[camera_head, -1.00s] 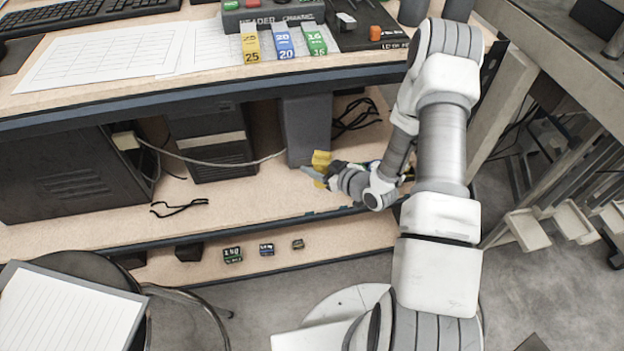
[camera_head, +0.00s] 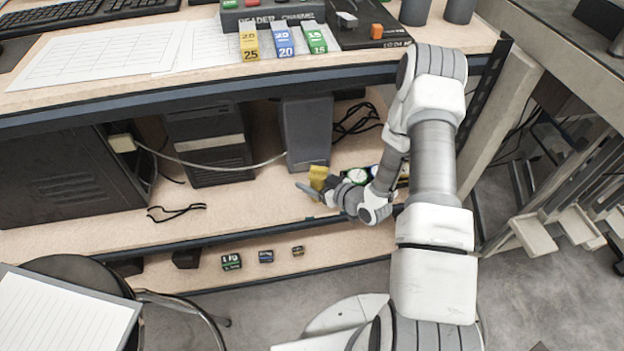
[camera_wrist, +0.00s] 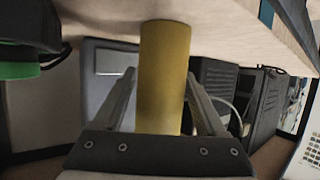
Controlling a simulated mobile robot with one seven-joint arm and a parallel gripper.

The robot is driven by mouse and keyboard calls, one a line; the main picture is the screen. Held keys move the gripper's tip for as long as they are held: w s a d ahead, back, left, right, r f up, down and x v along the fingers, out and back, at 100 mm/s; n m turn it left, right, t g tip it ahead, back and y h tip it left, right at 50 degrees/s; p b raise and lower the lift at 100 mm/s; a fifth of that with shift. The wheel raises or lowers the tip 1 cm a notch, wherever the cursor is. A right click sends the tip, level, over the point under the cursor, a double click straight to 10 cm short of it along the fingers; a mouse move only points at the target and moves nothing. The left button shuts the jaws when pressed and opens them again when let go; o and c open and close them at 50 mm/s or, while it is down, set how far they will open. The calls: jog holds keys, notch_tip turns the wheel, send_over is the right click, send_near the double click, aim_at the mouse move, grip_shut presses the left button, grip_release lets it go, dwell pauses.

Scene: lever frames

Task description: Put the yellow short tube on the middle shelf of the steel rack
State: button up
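The yellow short tube (camera_wrist: 163,80) stands between the two fingers of my gripper (camera_wrist: 163,95) in the wrist view, with the fingertips against its sides. In the head view the tube (camera_head: 318,178) shows small at the end of my gripper (camera_head: 320,187). They are over the lower board (camera_head: 250,205) of the bench, in front of a grey upright box (camera_head: 307,130). My gripper's hand hides part of the tube there. I cannot tell for sure which structure is the steel rack.
Dark computer cases (camera_head: 205,140) stand left on the lower board. The blue-edged bench top (camera_head: 130,98) overhangs. Several small labelled blocks (camera_head: 266,256) lie on a lower ledge. A chair (camera_head: 80,275) is at lower left.

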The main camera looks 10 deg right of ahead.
jog(key=shift+o, duration=0.3)
jog(key=shift+r, duration=0.25)
jog(key=p+v, duration=0.4)
jog(key=v, duration=0.8)
jog(key=shift+f, duration=0.15)
jog(key=shift+s, duration=0.1)
